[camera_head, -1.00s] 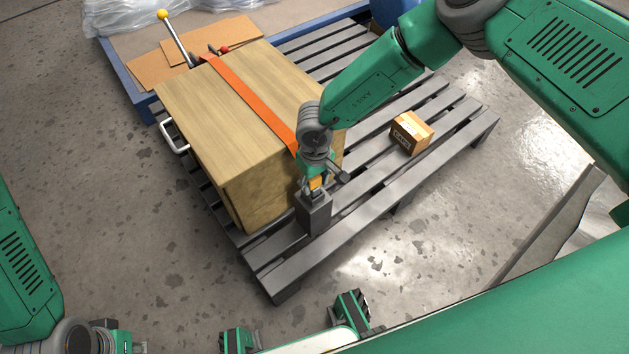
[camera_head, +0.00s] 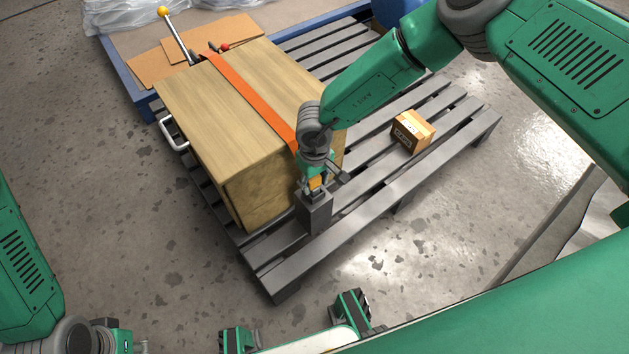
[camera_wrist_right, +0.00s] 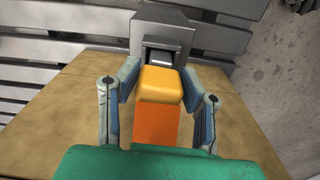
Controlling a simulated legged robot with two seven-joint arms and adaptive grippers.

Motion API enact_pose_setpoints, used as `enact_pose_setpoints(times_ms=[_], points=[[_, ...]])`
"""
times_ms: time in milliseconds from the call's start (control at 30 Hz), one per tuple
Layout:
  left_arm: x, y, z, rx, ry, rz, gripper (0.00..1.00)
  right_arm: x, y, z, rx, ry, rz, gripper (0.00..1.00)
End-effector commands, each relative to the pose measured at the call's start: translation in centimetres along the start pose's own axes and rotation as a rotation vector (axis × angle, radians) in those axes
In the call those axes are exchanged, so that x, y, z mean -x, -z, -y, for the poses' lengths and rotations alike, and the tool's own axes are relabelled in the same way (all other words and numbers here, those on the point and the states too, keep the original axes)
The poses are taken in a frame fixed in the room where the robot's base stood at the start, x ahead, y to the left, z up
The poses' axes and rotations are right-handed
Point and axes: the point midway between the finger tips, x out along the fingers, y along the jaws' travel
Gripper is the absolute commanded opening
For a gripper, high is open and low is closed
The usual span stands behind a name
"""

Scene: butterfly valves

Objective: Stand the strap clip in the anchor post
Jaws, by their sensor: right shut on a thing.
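The anchor post (camera_head: 315,214) is a dark grey square block at the pallet's near edge, beside the wooden crate. In the right wrist view the post (camera_wrist_right: 180,32) shows an opening facing the clip. My right gripper (camera_head: 318,186) is just above the post, shut on the yellow-orange strap clip (camera_wrist_right: 160,86). The clip's yellow end lies at the post's opening; I cannot tell whether any of it is inside. The orange strap (camera_head: 250,100) runs over the crate toward the clip. My left gripper (camera_head: 122,342) is at the bottom left edge, mostly cut off, away from the post.
The wooden crate (camera_head: 220,120) stands on the grey pallet (camera_head: 375,190), with a white handle (camera_head: 172,132) on its left side. A small cardboard box (camera_head: 412,131) sits to the right on the pallet. A yellow-knobbed lever (camera_head: 178,38) stands behind the crate. The floor in front is clear.

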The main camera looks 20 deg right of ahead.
Motion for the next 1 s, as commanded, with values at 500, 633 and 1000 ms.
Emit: enact_pose_setpoints(times_ms=[500, 633, 1000], points=[[-0.6, 0.0, 0.0, 0.000, 0.000, 0.000, 0.00, -0.7, 0.0, 0.0, 0.000, 0.000, 0.000, 0.00], [-0.8, 0.0, 0.0, 0.000, 0.000, 0.000, 0.00, -0.9, 0.0, 0.0, -0.001, 0.000, 0.000, 0.00], [-0.8, -0.1, 0.0, 0.000, 0.000, 0.000, 0.00, -1.0, 0.0, 0.0, 0.000, 0.000, 0.000, 0.00]])
